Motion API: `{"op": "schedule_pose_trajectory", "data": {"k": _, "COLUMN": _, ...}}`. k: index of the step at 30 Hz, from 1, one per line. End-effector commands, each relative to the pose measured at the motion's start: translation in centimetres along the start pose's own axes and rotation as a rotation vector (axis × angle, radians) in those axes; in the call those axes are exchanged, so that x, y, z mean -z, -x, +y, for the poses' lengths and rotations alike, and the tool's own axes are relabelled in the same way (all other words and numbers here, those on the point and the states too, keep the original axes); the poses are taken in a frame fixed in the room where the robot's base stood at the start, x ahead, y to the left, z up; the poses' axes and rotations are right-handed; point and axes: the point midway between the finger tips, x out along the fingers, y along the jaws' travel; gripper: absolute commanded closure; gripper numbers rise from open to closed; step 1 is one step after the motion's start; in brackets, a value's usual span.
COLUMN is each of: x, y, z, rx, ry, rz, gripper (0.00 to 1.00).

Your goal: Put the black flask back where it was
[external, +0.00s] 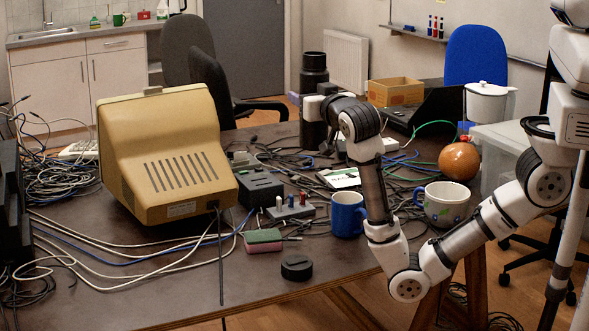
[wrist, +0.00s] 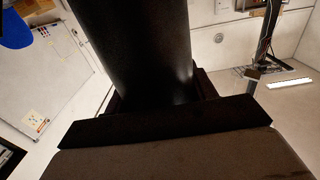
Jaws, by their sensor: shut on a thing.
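The black flask (external: 313,72) stands upright near the far edge of the table (external: 265,283) in the external view. My gripper (external: 314,106) is shut around its middle, reaching in from the right. In the wrist view the flask (wrist: 140,45) fills the upper middle, between the dark jaws of my gripper (wrist: 165,103).
A cardboard box (external: 395,91) and a black case (external: 437,108) lie right of the flask. A beige monitor (external: 165,160) and cables crowd the left.

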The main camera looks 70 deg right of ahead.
Motion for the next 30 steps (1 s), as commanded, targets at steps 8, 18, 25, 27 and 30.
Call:
{"op": "schedule_pose_trajectory", "data": {"k": 8, "x": 0.5, "y": -0.2, "z": -3.4, "rx": 0.106, "ry": -0.001, "rz": 0.002, "gripper": 0.86}}
{"op": "schedule_pose_trajectory", "data": {"k": 18, "x": 0.9, "y": 0.2, "z": -11.2, "rx": 0.354, "ry": 0.0, "rz": 0.001, "gripper": 0.86}}
{"op": "schedule_pose_trajectory", "data": {"k": 25, "x": 0.7, "y": 1.7, "z": -17.8, "rx": 0.579, "ry": -0.001, "rz": 0.002, "gripper": 0.86}}
{"op": "schedule_pose_trajectory", "data": {"k": 27, "x": 0.6, "y": 2.2, "z": -19.4, "rx": 0.636, "ry": -0.002, "rz": 0.002, "gripper": 0.86}}
{"op": "schedule_pose_trajectory", "data": {"k": 30, "x": 0.5, "y": 2.8, "z": -21.0, "rx": 0.696, "ry": -0.001, "rz": 0.002, "gripper": 0.86}}
